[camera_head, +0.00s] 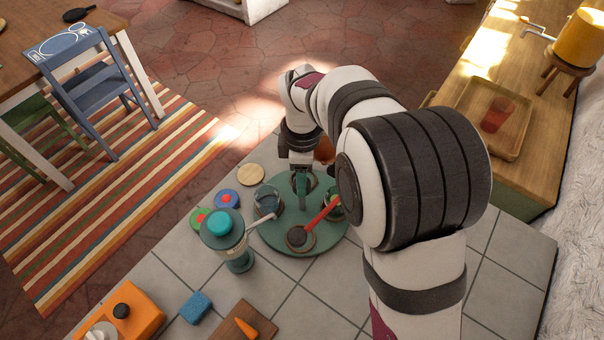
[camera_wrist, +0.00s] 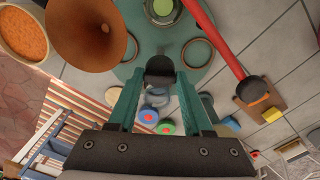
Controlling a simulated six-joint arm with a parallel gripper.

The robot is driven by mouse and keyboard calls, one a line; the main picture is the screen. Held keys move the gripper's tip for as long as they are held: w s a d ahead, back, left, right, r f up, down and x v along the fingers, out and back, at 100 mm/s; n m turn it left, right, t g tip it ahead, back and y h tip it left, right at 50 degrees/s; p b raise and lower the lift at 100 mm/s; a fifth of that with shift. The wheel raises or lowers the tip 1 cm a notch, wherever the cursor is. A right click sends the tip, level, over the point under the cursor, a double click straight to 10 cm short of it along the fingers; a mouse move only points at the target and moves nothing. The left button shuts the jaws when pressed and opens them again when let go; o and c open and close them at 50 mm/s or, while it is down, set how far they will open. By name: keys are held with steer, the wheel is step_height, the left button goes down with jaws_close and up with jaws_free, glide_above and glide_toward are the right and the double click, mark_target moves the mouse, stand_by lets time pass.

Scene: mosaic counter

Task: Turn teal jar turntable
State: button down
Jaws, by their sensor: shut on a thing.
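The teal round turntable (camera_head: 270,232) lies on the tiled counter, with glass jars (camera_head: 266,200) near its rim. My gripper (camera_head: 302,190) reaches down over the turntable's far part. In the wrist view my gripper (camera_wrist: 160,80) has its teal fingers closed on a dark rounded piece (camera_wrist: 160,65), apparently a knob. The turntable (camera_wrist: 145,48) shows behind it, with ring marks. The knob's base and its joining to the turntable are hidden.
A teal-lidded jar (camera_head: 228,240) with a pale handle stands close to the turntable's front left. Small red and blue lids (camera_head: 227,199), a blue sponge (camera_head: 196,307) and an orange box (camera_head: 128,318) lie left. A copper funnel-like vessel (camera_wrist: 88,30) is near the fingers.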

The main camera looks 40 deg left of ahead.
steer(key=shift+m, duration=3.4)
steer(key=shift+c, duration=1.6)
jaws_free()
step_height(320, 180, up, 16)
steer(key=shift+f, duration=0.25)
steer(key=shift+c, duration=1.4)
step_height(320, 180, down, 16)
steer(key=shift+r, duration=0.25)
